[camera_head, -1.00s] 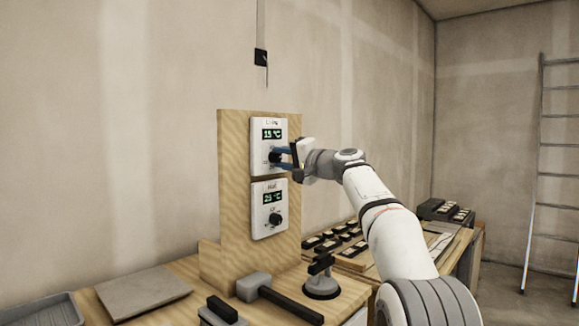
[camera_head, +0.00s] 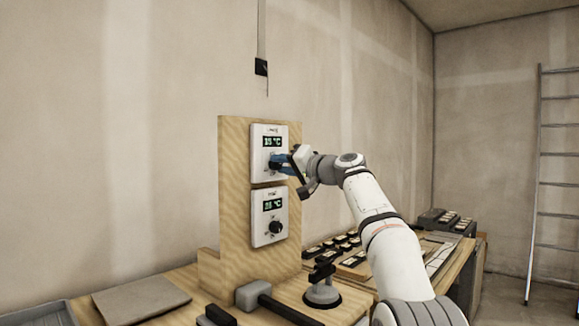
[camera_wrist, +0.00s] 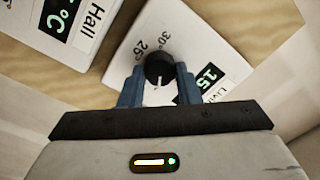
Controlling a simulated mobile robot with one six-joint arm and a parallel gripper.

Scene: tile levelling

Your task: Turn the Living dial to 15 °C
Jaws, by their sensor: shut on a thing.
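The white Living thermostat (camera_head: 257,160) is the upper of two on a wooden board. Its green display (camera_head: 272,142) appears to read 15 °C, and the wrist view shows 15 (camera_wrist: 210,75) beside the cut-off Living label. My gripper (camera_head: 274,162) reaches it from the right. In the wrist view my gripper (camera_wrist: 160,84) is shut on the round black Living dial (camera_wrist: 158,67), with one blue finger on each side. A pale mark shows on the dial. Scale marks 25° and 30° are visible on the face; the rest of the scale is partly hidden.
The Hall thermostat (camera_head: 258,226) with its black dial (camera_head: 275,227) is just below. A mallet (camera_head: 254,294), a suction lifter (camera_head: 322,290) and a grey tile (camera_head: 140,297) lie on the bench below. A ladder (camera_head: 560,170) leans at the far right.

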